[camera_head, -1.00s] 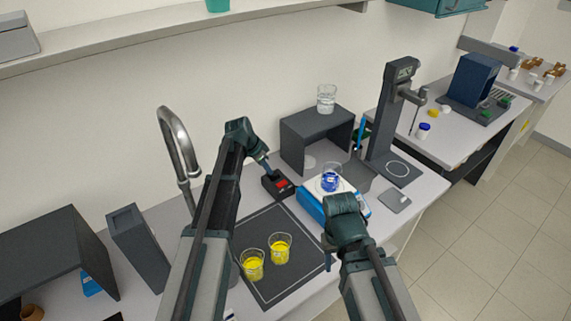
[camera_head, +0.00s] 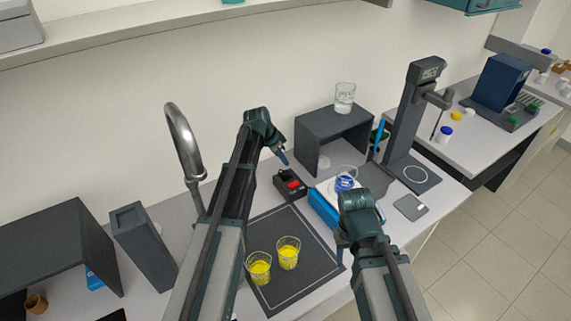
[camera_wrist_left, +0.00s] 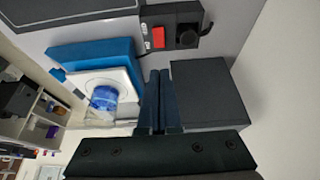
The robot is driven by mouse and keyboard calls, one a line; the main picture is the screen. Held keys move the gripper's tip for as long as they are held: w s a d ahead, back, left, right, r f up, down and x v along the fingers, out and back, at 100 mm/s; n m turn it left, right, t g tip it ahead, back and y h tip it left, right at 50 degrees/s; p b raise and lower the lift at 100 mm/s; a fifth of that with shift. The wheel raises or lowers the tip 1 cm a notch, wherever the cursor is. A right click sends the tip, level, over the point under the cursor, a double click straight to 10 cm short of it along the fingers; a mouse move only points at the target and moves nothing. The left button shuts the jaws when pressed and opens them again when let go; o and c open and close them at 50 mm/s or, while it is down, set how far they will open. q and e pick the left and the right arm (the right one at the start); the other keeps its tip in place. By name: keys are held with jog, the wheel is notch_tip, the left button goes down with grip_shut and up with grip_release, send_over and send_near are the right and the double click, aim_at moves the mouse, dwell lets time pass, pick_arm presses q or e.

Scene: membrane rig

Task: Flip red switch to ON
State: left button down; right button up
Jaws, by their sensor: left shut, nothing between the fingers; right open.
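A small black switch box (camera_head: 291,186) with a red switch (camera_head: 294,184) stands on the bench behind the dark mat. Which way the switch is tipped is too small to tell. My left gripper (camera_head: 285,161) is shut and empty, above and just behind the box, apart from it. Its closed fingers (camera_wrist_left: 159,98) point toward the box in the wrist view. My right gripper (camera_head: 343,243) is open and empty, low over the mat's right edge.
Two beakers of yellow liquid (camera_head: 260,268) stand on the dark mat (camera_head: 300,292). A blue-and-white device (camera_head: 324,208) holds a beaker of blue liquid (camera_head: 345,181). A dark stand (camera_head: 318,122) carries a clear beaker (camera_head: 345,92). A tap (camera_head: 183,140) rises at left.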

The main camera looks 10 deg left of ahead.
aim_at(297, 182)
pick_arm(q)
jog(key=b+x, duration=1.1)
jog(key=x, duration=0.1)
jog(key=shift+w+f, duration=0.1)
jog(key=shift+f, duration=0.25)
pick_arm(e)
notch_tip(297, 182, down, 12)
jog(key=shift+r, duration=0.15)
pick_arm(q)
jog(key=shift+w+d+f, duration=0.15)
jog(key=shift+w+d, duration=0.05)
jog(key=shift+f+g+y, duration=0.2)
jog(key=shift+g+y, duration=0.2)
jog(key=shift+s+a+r, duration=0.1)
jog(key=shift+s+a, duration=0.05)
jog(key=shift+s, duration=0.05)
jog(key=shift+s+a, duration=0.4)
pick_arm(e)
jog(key=shift+r, duration=0.1)
pick_arm(q)
jog(key=shift+r, duration=0.15)
pick_arm(e)
jog(key=shift+r, duration=0.1)
